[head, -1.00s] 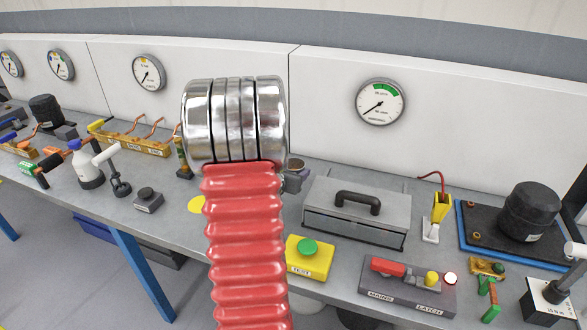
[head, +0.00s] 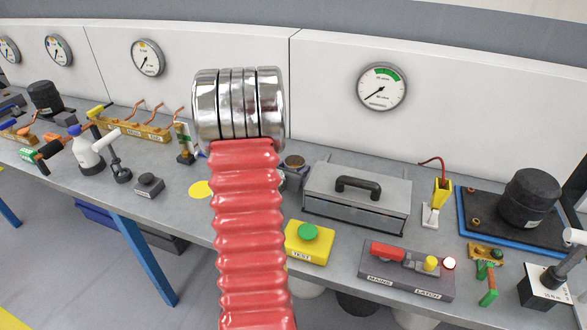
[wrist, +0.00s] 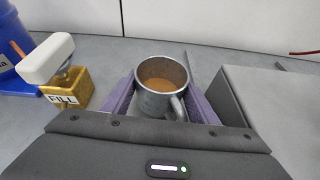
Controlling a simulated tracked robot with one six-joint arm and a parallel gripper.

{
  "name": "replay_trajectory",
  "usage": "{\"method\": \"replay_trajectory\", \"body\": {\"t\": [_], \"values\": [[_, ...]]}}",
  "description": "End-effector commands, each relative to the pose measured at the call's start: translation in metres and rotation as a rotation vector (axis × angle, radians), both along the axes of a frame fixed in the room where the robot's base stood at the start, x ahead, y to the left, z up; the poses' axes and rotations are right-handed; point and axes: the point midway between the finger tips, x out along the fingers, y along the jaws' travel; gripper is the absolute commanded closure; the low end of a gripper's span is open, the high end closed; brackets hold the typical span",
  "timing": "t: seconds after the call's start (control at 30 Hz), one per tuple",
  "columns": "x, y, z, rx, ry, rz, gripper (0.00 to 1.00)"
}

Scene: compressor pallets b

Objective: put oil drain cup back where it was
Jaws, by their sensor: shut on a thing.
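The oil drain cup (wrist: 161,88) is a grey metal cup with a handle at its lower right and brown liquid inside. It stands upright between the two purple fingers of my gripper (wrist: 160,105), which is shut on it. I cannot tell whether its base touches the bench. In the head view the cup's rim and brown contents (head: 295,161) show just right of my red arm, left of the grey toolbox. My gripper is mostly hidden behind the arm there.
The grey toolbox (head: 358,196) stands close to the right. A yellow disc (head: 201,189) lies on the bench left of my arm. A yellow TEST button box (head: 308,243) is in front. In the wrist view a FILL block (wrist: 68,90) with a white handle is at left.

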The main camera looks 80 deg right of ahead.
Motion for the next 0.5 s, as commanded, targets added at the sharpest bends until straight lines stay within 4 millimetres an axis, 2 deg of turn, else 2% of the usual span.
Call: {"method": "replay_trajectory", "body": {"t": [0.5], "values": [[-0.0003,-0.0003,-0.0058,0.000,0.001,-0.001,0.74]]}}
